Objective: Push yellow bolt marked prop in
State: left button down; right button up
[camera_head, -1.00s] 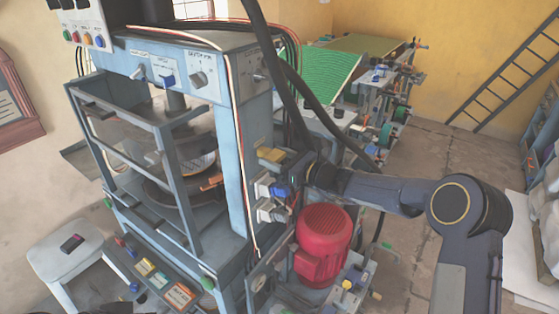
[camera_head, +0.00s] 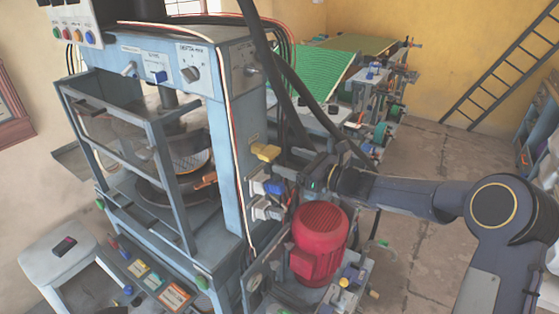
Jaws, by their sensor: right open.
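The yellow bolt (camera_head: 266,152) sticks out of the right side of the blue press column (camera_head: 225,130), above a blue and a white plug. How deep it sits in the column cannot be told. My right gripper (camera_head: 287,172) comes in from the right, just right of the bolt and slightly lower in the picture. It is open with nothing visible between its fingers, and a gap seems to separate it from the bolt. The fingertips are small and partly lost against dark cables. My left gripper is not in view.
A red motor (camera_head: 319,238) stands right below my right gripper. Thick black cables (camera_head: 285,90) hang down behind the gripper. Blue and white plugs (camera_head: 268,186) sit close under the bolt. A white stool (camera_head: 45,262) stands at lower left. The floor at right is clear.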

jog(key=shift+s+d, duration=0.3)
jog(key=shift+d, duration=0.1)
jog(key=shift+c, duration=0.6)
jog(key=d+b, duration=0.1)
jog(key=s+d+b, duration=0.1)
jog(key=d+b, duration=0.2)
jog(key=shift+s+d+f, duration=0.1)
jog(key=shift+s+f, duration=0.25)
jog(key=c, duration=0.5)
jog(key=b+v, duration=0.1)
jog(key=v, duration=0.1)
jog(key=b+v, duration=0.1)
jog(key=v, duration=0.1)
jog(key=s+b+v, duration=0.1)
jog(key=v, duration=0.1)
jog(key=shift+s+r+b, duration=0.1)
jog(key=shift+r+b, duration=0.15)
jog(key=shift+b, duration=0.05)
jog(key=c, duration=0.7)
jog(key=shift+a+r, duration=0.15)
jog(key=shift+a, duration=0.25)
jog(key=shift+c, duration=1.1)
jog(key=p+x, duration=0.2)
jog(key=x, duration=1.1)
jog(key=shift+w+a+p, duration=0.1)
jog(key=shift+w+p, duration=0.1)
jog(key=shift+p, duration=0.2)
grip_shut()
jog(key=shift+a, duration=0.1)
